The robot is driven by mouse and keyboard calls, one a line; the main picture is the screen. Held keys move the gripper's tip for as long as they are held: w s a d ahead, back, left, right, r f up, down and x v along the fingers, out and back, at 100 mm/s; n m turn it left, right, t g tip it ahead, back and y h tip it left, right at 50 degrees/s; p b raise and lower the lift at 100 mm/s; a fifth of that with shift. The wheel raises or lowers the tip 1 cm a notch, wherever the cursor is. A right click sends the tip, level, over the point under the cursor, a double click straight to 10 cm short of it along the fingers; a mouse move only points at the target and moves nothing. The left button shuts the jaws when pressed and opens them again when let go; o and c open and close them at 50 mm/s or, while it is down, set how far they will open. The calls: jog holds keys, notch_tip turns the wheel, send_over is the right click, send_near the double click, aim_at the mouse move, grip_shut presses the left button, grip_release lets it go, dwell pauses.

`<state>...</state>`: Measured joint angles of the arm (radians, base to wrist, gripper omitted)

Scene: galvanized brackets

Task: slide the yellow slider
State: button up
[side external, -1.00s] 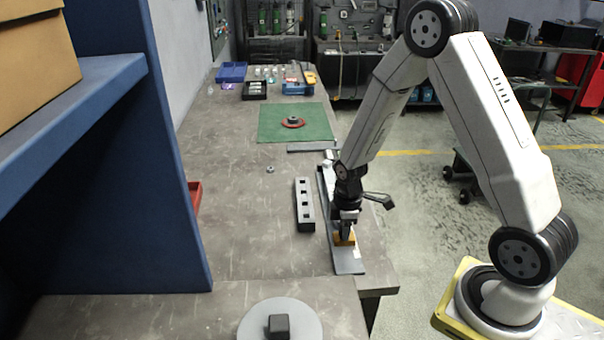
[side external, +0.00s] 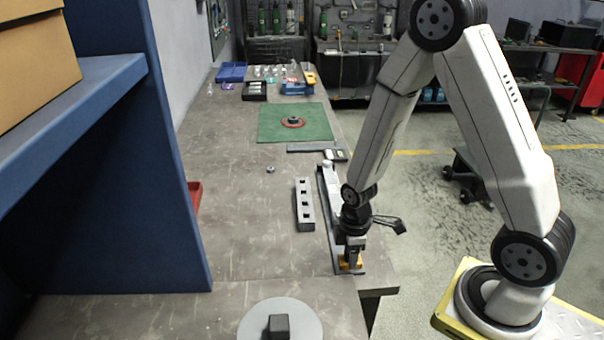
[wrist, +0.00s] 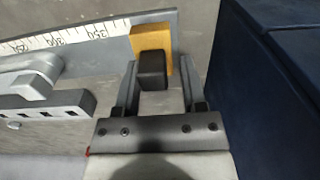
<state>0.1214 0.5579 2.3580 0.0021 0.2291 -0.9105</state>
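The yellow slider (side external: 351,264) sits at the near end of the grey rail (side external: 328,192) along the bench's right edge. In the wrist view, the slider (wrist: 140,36) is a yellow block with a dark knob (wrist: 152,72); it is close to the rail's end. A white printed scale (wrist: 60,38) runs along the rail. My gripper (side external: 350,258) is down at the slider. In the wrist view its fingers (wrist: 159,72) stand on either side of the knob, with a visible gap at the right finger. Contact at the left finger is unclear.
A grey block with square holes (side external: 305,205) lies left of the rail. A round grey disc (side external: 256,322) with a dark cube stands at the near edge. A green mat (side external: 270,130) lies farther back. A blue shelf panel (side external: 125,180) rises at left.

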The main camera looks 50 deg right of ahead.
aim_at(346, 272)
jog(key=shift+r, duration=0.15)
dwell(0.3)
jog(key=shift+w+r, duration=0.1)
jog(key=shift+r, duration=3.65)
jog(key=s+a+r+m+t, duration=0.1)
jog(key=a+r+m+t, duration=0.1)
jog(key=m, duration=0.7)
notch_tip(346, 272, up, 3)
jog(key=shift+s+a+f+t, duration=0.1)
jog(key=shift+s+a+t, duration=0.15)
jog(key=shift+a, duration=0.55)
